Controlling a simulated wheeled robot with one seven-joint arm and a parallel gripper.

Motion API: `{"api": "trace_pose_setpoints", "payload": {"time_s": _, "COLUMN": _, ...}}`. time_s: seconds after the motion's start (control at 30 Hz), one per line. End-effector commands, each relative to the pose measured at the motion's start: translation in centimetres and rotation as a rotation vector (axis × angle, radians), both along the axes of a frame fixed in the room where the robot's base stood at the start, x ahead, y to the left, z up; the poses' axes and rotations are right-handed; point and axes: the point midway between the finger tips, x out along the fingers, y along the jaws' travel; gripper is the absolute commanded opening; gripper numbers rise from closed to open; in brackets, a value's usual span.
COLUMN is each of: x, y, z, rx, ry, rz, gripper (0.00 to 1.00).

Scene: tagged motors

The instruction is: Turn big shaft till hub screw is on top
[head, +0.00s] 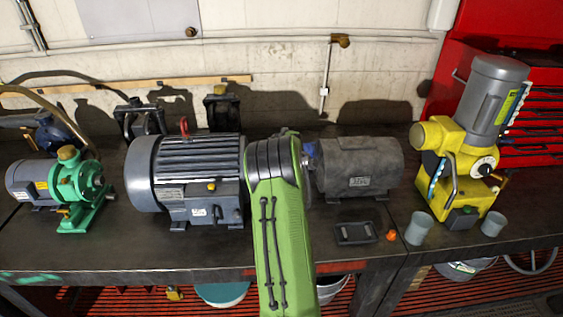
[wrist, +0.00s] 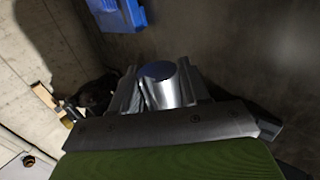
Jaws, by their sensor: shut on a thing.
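My gripper (wrist: 157,86) is shut on a shiny metal shaft (wrist: 172,92) in the wrist view. The shaft's round end looks dark blue and shows between the jaws. No screw can be made out on it. In the head view my green arm reaches in between the large grey motor (head: 198,165) on the left and a dark grey motor (head: 360,166) on the right. My arm hides the gripper and most of the gap there. I cannot tell from the head view which motor the shaft belongs to.
A green pump with its motor (head: 78,186) stands at the left. A yellow machine with a grey motor (head: 465,150) stands at the right. A black tray (head: 356,232), an orange piece (head: 391,236) and grey cups (head: 418,228) lie toward the bench front.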

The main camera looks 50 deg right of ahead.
Motion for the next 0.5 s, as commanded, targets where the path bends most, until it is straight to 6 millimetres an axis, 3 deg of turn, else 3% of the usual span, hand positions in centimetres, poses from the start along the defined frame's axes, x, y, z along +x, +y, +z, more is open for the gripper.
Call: {"api": "trace_pose_setpoints", "payload": {"time_s": 0.5, "x": -0.14, "y": 0.20, "z": -0.42, "rx": 0.060, "ry": 0.050, "rz": 0.000, "gripper": 0.15}}
